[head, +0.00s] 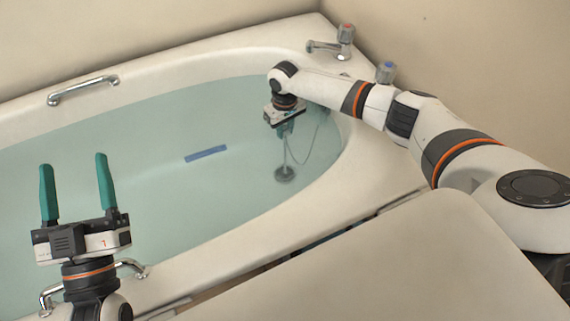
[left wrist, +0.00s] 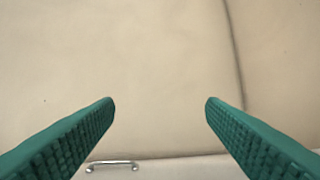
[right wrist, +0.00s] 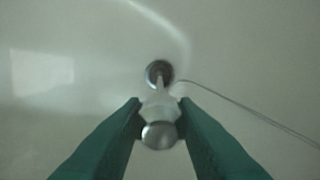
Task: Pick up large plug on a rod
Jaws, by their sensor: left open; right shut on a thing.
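The large plug (head: 285,174) is a dark grey disc low in the bath water, with a thin upright rod (head: 285,150) rising from it. In the right wrist view, the rod's rounded metal knob (right wrist: 159,135) sits between the green fingers of my right gripper (right wrist: 160,108), which is shut on it. The dark plug disc (right wrist: 159,73) shows beyond the knob, with the rod running to it. In the head view my right gripper (head: 286,127) points down into the bath, its fingertips partly hidden. My left gripper (head: 75,185) is open and empty, pointing up at the near left.
The bath (head: 300,215) is filled with greenish water. A thin chain or cord (head: 318,140) runs from the plug. A blue strip (head: 206,154) lies in the bath. Taps (head: 345,40) stand at the far corner. Grab handles (head: 84,88) sit on the rims. A pale panel (head: 400,260) lies at front right.

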